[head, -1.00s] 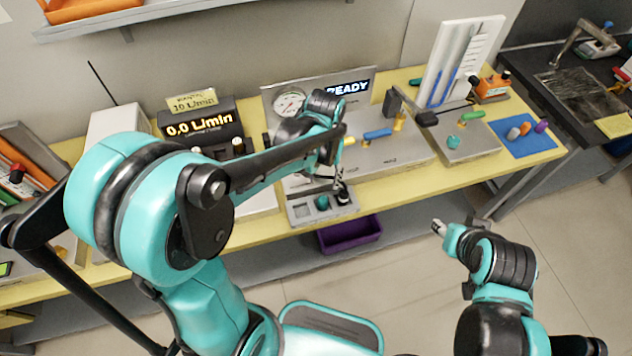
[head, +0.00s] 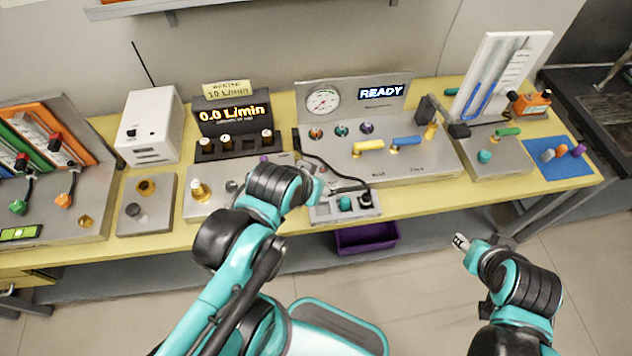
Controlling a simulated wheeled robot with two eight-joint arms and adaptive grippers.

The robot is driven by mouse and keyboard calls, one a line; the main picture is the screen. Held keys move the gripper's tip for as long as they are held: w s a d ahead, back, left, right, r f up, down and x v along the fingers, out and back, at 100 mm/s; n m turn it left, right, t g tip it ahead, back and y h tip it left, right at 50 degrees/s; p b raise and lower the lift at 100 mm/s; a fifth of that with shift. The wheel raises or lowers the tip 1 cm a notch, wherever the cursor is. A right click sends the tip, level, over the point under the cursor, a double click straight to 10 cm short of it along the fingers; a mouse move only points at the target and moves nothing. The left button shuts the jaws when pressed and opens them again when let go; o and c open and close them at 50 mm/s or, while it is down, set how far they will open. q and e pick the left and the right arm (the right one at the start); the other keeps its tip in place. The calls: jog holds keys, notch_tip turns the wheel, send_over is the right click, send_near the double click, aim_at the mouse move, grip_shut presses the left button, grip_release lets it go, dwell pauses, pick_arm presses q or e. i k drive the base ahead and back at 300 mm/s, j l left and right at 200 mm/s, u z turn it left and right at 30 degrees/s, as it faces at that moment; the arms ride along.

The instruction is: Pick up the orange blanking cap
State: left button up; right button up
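The orange blanking cap (head: 561,150) appears to be the small orange plug on the blue mat (head: 560,171) at the right end of the bench. It lies between a grey cap (head: 547,155) and a purple cap (head: 578,150). My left gripper (head: 316,186) is over the middle of the bench, far left of the caps; its fingers are too hidden to read. My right gripper (head: 459,240) is in front of the bench, below and left of the mat. It seems empty, but its opening is too small to tell. Neither gripper touches a cap.
The yellow bench (head: 430,199) carries a READY panel (head: 352,98), a flow display (head: 233,115) and a white box (head: 150,127). A plate with a green-handled valve (head: 507,132) and an orange device (head: 530,103) stand near the mat. A purple bin (head: 367,238) sits below.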

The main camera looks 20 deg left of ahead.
aim_at(562, 149)
jog(key=i+l, duration=0.25)
jog(key=l, duration=0.15)
jog(key=i+l, duration=0.2)
jog(key=l, duration=0.2)
jog(key=i+l, duration=0.25)
jog(key=l, duration=0.15)
jog(key=i+l, duration=0.2)
jog(key=l, duration=0.25)
jog(key=i+l, duration=0.25)
jog(key=l, duration=0.15)
jog(key=i+l, duration=0.2)
jog(key=l, duration=0.2)
jog(key=i+l, duration=0.25)
jog(key=l, duration=0.15)
jog(key=i+l, duration=0.2)
jog(key=l, duration=0.2)
